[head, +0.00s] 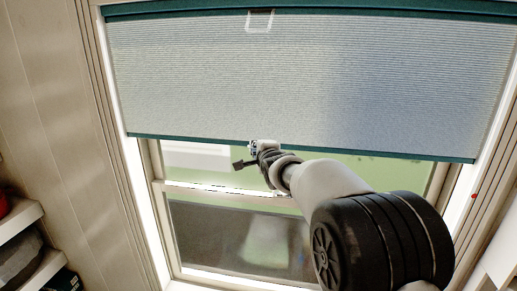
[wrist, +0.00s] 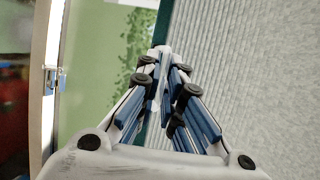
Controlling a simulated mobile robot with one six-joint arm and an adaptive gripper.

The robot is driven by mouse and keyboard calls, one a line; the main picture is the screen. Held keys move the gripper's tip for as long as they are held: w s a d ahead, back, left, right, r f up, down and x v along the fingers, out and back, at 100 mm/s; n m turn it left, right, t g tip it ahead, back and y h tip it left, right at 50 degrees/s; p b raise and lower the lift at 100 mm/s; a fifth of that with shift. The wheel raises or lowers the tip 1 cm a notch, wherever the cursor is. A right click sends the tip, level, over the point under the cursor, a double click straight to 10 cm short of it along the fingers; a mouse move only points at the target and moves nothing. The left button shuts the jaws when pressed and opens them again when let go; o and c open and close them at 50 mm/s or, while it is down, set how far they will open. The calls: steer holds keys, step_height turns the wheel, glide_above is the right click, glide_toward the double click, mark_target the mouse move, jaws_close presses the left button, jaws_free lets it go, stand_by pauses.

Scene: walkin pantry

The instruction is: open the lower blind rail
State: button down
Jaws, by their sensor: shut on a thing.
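The lower blind rail (head: 400,155) is a thin teal bar along the bottom edge of the pale pleated blind (head: 310,80), tilting slightly down to the right in the head view. It hangs across the upper part of the window, with glass showing below. My gripper (head: 258,148) is at this rail, left of its middle. In the wrist view my gripper (wrist: 162,58) has its fingertips close together at the teal rail (wrist: 164,22), shut on it. The fingers hide the exact gripped part.
A teal top rail (head: 330,5) and a pale tab (head: 260,20) are at the blind's top. The window's cross bar (head: 225,188) lies below my gripper. Shelves (head: 18,217) stand at the lower left. A white frame (head: 147,215) borders the window.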

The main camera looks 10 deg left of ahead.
steer(key=c, duration=1.8)
jaws_free()
steer(key=v, duration=1.2)
steer(key=shift+d, duration=0.1)
